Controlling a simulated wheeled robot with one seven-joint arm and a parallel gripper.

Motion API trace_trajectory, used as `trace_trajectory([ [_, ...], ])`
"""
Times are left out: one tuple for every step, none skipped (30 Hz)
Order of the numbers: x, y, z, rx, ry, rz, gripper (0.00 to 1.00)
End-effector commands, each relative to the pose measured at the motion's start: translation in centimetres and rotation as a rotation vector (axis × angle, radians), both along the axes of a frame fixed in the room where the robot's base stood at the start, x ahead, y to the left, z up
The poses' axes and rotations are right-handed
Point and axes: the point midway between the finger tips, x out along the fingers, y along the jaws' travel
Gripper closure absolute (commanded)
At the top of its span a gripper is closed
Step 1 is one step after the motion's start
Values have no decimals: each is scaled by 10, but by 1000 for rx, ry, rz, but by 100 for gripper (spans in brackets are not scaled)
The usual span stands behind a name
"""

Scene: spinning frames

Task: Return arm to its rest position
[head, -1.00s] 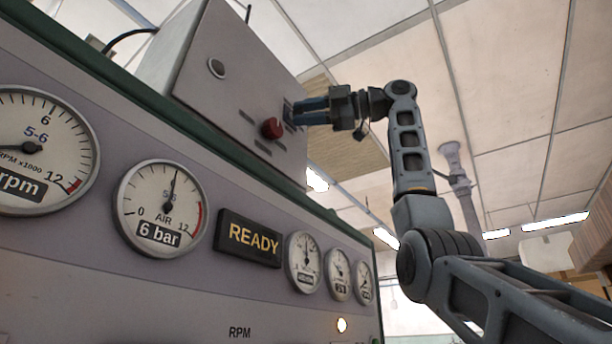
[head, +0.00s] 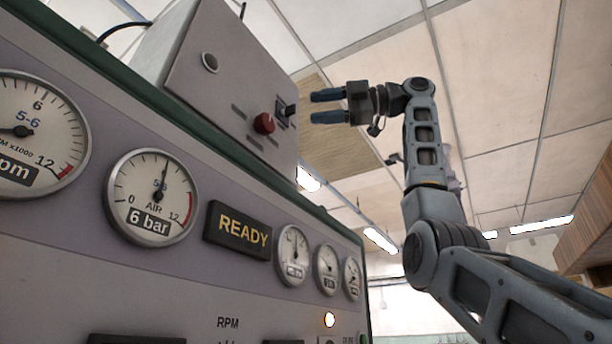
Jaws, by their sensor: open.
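My gripper (head: 318,106) is in the upper middle of the head view, with its two blue fingers apart and nothing between them. It points left toward the grey control box (head: 225,75). The fingertips appear a short way to the right of a small dark switch (head: 285,113) on the box, with a gap between. A red knob (head: 264,123) sits beside that switch. My arm (head: 425,150) rises from the lower right and bends left at the wrist.
The box stands on a spinning frame panel (head: 90,255) with several round gauges, such as the air gauge (head: 153,197). A sign (head: 238,231) reads READY and a small lamp (head: 329,319) glows. Open space lies around my arm, under the ceiling.

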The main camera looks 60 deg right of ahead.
Motion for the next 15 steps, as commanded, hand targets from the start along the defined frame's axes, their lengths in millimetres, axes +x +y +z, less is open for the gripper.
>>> trace_trajectory([
  [-6, -3, 0, 0, 0, -1, 43],
  [-9, -4, 0, 0, 0, -1, 43],
  [-12, -5, 0, 0, 1, -1, 43],
  [-14, -6, 0, 0, 1, -1, 43],
  [-16, -7, 0, 0, 1, -1, 43],
  [-17, -8, 0, 0, 0, -1, 43],
  [-18, -8, 0, 0, 0, -1, 43],
  [-18, -9, 0, 0, 0, -1, 43],
  [-19, -9, 0, 0, 0, 0, 43],
  [-19, -9, 0, 0, 1, 0, 43],
  [-19, -9, 0, 0, 1, 0, 43],
  [-19, -9, 0, 0, 1, 0, 43],
  [-19, -8, 0, 0, 1, 0, 43],
  [-18, -8, 0, 0, 1, 0, 43],
  [-18, -8, 0, 0, 1, 0, 43],
])
